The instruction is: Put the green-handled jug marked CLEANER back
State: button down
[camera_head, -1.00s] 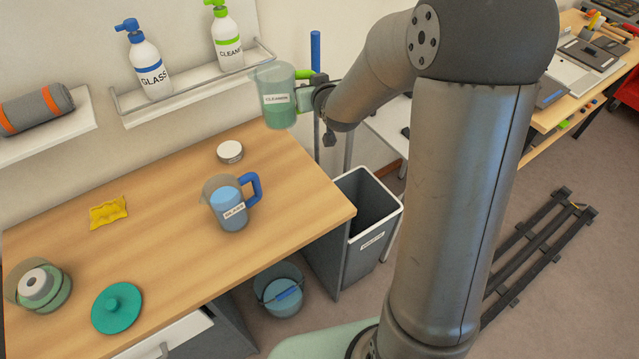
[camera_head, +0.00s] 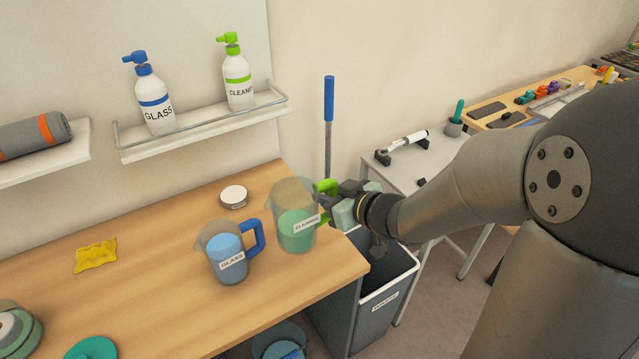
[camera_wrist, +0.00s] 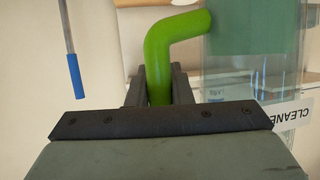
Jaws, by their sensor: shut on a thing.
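The green-handled jug marked CLEANER (camera_head: 297,232) is clear with green liquid inside. It is beside the blue-handled GLASS jug (camera_head: 227,254), at the right end of the wooden bench. My gripper (camera_head: 335,204) is shut on its green handle from the right. The jug is close to upright; I cannot tell whether its base touches the bench. In the wrist view the green handle (camera_wrist: 160,50) runs between my two fingers, and part of the clear jug wall (camera_wrist: 235,78) shows at the right.
The bench (camera_head: 150,290) also holds a white-lidded jar (camera_head: 234,197) and a yellow cloth (camera_head: 96,254). A shelf with a rail (camera_head: 195,130) holds GLASS (camera_head: 155,98) and CLEANER (camera_head: 238,82) spray bottles. A grey bin (camera_head: 382,309) stands below the bench's right end.

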jog(key=shift+w+a+f, duration=0.1)
jog(key=shift+w+f, duration=1.55)
jog(key=shift+f, duration=0.25)
jog(key=shift+w+f, duration=1.6)
jog(key=shift+f, duration=0.25)
jog(key=shift+w+a+f, duration=0.1)
jog(key=shift+w+f, duration=1.55)
jog(key=shift+f, duration=0.25)
jog(key=shift+f, duration=0.3)
jog(key=c, duration=1.3)
grip_release()
jog(key=shift+d, duration=0.1)
jog(key=shift+c, duration=0.2)
jog(key=shift+o, duration=0.2)
jog(key=shift+r, duration=0.1)
